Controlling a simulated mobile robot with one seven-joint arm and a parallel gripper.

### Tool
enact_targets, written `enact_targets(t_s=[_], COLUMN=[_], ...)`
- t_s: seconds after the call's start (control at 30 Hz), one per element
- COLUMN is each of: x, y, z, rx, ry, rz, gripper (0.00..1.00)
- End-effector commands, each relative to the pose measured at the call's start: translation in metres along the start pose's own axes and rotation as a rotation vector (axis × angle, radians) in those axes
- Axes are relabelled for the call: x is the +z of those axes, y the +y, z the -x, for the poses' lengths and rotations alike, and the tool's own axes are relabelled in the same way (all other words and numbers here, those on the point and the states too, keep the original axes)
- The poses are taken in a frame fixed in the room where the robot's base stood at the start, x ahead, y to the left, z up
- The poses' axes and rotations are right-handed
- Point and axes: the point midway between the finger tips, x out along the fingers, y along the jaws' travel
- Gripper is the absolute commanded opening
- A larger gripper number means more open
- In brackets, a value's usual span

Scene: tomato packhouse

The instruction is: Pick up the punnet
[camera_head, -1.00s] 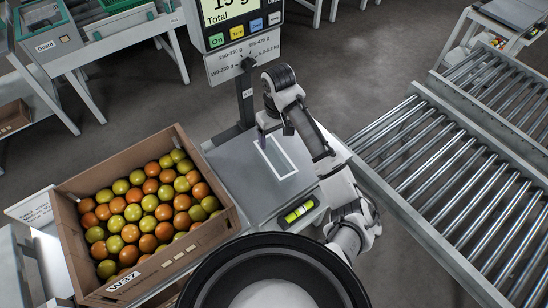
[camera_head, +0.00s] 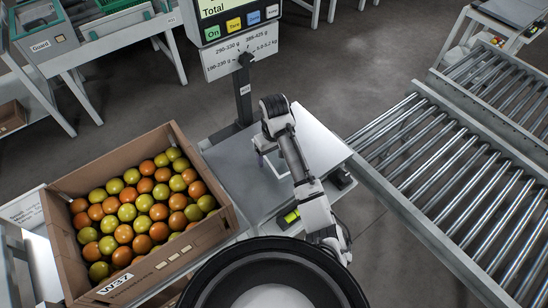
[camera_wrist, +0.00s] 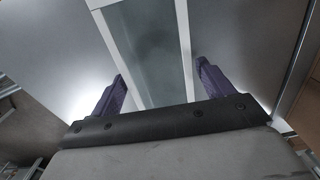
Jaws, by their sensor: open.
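The punnet (camera_wrist: 155,45) looks like a shallow, see-through grey box with a white rim. It seems empty and sits on the scale's plate. In the head view the punnet (camera_head: 272,161) is mostly hidden behind my arm, with part of its white rim showing. My gripper (camera_wrist: 161,72) is open, with one dark purple finger on each side of the punnet's long edges in the wrist view. I cannot tell whether the fingers touch it or how high they are above the plate. In the head view my fingertips are hidden by my wrist.
A cardboard crate (camera_head: 187,251) full of orange and green tomatoes stands left of the scale plate (camera_head: 232,158). The scale's post and display (camera_head: 237,25) rise behind it. A yellow-green item (camera_head: 291,216) lies near the plate's front. A roller conveyor (camera_head: 450,185) runs on the right.

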Motion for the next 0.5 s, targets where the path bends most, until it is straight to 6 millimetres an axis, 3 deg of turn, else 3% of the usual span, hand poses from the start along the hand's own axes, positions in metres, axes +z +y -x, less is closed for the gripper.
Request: enact_targets(t_s=[0.1,0.37,0.5], x=[0.0000,0.0000,0.0000], y=[-0.0001,-0.0001,-0.0001], z=[-0.0001,0.0001,0.0002], rx=[0.000,0.000,0.000], ry=[0.000,-0.001,0.000], rz=[0.000,0.000,0.000], gripper=[0.77,0.43,0.41])
